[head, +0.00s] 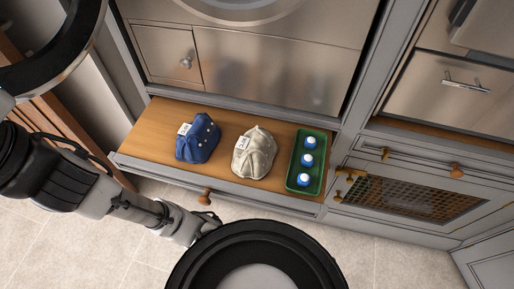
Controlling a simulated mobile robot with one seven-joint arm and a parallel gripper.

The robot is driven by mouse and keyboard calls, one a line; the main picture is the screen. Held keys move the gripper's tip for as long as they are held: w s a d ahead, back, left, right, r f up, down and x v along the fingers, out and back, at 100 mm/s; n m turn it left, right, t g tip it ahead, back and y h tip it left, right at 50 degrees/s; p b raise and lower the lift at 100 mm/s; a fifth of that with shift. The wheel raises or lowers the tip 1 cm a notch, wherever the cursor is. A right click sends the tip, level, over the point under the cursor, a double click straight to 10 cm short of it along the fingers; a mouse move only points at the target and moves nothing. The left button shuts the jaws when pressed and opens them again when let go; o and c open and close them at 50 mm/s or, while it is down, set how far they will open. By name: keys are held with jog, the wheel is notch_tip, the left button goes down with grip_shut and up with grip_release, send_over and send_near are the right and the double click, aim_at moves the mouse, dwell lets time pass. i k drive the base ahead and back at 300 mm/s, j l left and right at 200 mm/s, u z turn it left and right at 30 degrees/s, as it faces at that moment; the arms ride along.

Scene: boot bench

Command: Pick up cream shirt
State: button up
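The cream shirt (254,153) is a bunched, rounded cream cloth with a white tag on its left side.
A blue cloth (198,138) with white dots and a tag lies left of the shirt. A green tray (294,182) with three blue, white-capped bottles (307,160) stands close on its right. A grey cabinet with a metal front (275,68) rises behind.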

aim_at(254, 153)
jog(key=k+j+z, duration=0.25)
jog(key=j, duration=0.2)
jog(key=k+j+z, duration=0.25)
jog(key=k+j, duration=0.15)
jog(key=i, duration=0.45)
